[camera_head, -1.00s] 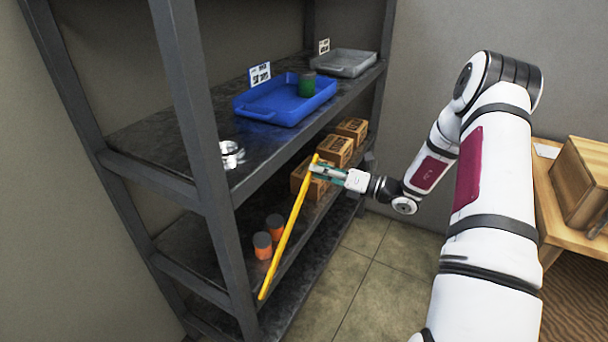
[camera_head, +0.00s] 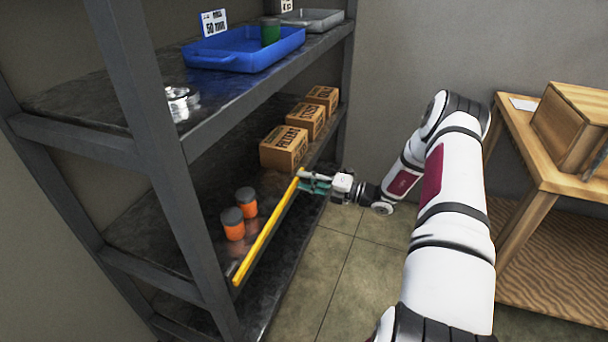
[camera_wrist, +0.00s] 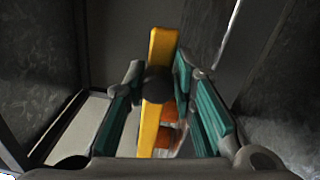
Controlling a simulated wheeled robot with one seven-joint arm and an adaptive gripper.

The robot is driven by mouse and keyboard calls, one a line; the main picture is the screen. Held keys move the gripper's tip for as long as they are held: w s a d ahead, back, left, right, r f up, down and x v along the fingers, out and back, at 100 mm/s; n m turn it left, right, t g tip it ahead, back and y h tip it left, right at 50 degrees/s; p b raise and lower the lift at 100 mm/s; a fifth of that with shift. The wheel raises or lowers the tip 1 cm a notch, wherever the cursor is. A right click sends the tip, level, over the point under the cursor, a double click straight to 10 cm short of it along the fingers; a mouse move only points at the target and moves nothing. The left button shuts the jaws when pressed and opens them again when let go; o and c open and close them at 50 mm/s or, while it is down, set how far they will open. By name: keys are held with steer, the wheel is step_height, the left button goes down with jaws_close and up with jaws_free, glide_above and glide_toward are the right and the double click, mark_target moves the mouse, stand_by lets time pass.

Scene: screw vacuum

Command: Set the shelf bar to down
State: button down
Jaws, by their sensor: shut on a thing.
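The yellow shelf bar (camera_head: 265,232) runs along the front of the middle shelf in the head view. Its near end is low by the front post, and its far end is a little higher in the picture, at my gripper. My gripper (camera_head: 308,183) is shut on the far end of the bar. In the wrist view the bar (camera_wrist: 157,75) passes between the teal-padded fingers (camera_wrist: 160,105), with a dark round knob on it. The exact finger contact is hard to make out there.
Behind the bar on the middle shelf (camera_head: 200,218) stand two orange jars (camera_head: 233,225) and several cardboard boxes (camera_head: 284,148). The upper shelf holds a blue tray (camera_head: 215,58) and a grey tray (camera_head: 318,20). A wooden table (camera_head: 550,180) stands at right. The floor (camera_head: 345,260) between is clear.

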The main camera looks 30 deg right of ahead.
steer(key=shift+f, duration=0.65)
steer(key=shift+m, duration=0.3)
steer(key=c, duration=1.4)
jaws_free()
steer(key=shift+f, duration=0.15)
steer(key=shift+o, duration=0.2)
steer(key=v, duration=1.2)
